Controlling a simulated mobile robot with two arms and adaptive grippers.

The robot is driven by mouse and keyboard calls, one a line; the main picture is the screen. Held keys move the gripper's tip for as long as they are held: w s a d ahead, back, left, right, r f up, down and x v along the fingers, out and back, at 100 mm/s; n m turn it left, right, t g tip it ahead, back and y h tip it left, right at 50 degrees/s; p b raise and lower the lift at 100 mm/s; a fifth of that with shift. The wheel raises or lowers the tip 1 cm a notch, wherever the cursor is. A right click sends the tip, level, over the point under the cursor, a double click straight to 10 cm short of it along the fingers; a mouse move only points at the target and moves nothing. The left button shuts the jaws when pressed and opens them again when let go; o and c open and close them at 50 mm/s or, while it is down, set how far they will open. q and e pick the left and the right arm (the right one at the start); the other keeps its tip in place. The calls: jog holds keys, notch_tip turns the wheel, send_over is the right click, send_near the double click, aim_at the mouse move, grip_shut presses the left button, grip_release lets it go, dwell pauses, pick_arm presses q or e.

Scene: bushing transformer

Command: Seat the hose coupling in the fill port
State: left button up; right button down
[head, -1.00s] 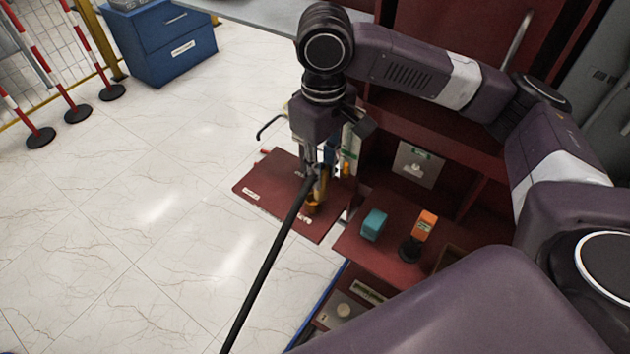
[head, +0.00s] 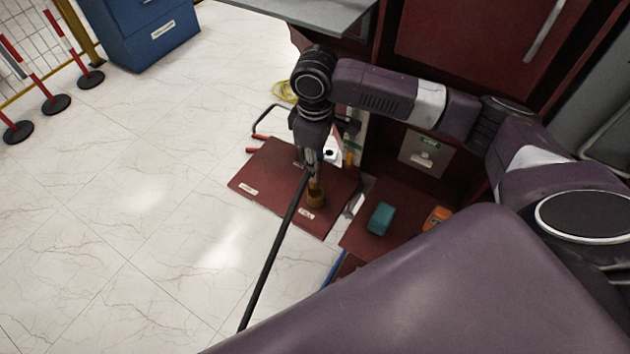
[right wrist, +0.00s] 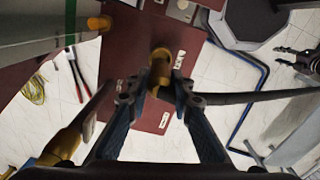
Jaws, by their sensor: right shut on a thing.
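My right gripper (head: 311,163) is over the dark red panel (head: 262,172), pointing down. It is shut on the hose coupling, and the black hose (head: 273,250) trails to the lower left. In the right wrist view brass fittings (right wrist: 158,74) show at and just beyond the fingertips, and the hose (right wrist: 250,97) leaves to the right. The brass fill port (head: 316,199) stands on the panel beside a white label, directly below the gripper. Coupling and port overlap in both views; I cannot tell whether they touch. A dark claw-like part (right wrist: 302,60), possibly my left gripper, shows at the wrist view's right edge.
A red shelf beside the panel holds a teal block (head: 381,217) and an orange device (head: 437,217). The red cabinet (head: 465,45) stands behind.

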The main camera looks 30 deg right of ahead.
aim_at(315, 184)
notch_tip(315, 184, down, 3)
notch_tip(315, 184, down, 4)
jog(key=shift+r, duration=0.25)
pick_arm(q)
jog(key=shift+w+r, duration=0.2)
jog(key=shift+w, duration=0.25)
pick_arm(e)
jog(key=shift+f, duration=0.25)
pick_arm(q)
jog(key=shift+a, duration=0.1)
pick_arm(e)
jog(key=c, duration=1.7)
grip_release()
jog(key=shift+f, duration=0.1)
notch_tip(315, 184, up, 12)
jog(key=shift+r+b, duration=0.15)
jog(key=shift+b, duration=0.25)
pick_arm(q)
jog(key=shift+f, duration=0.5)
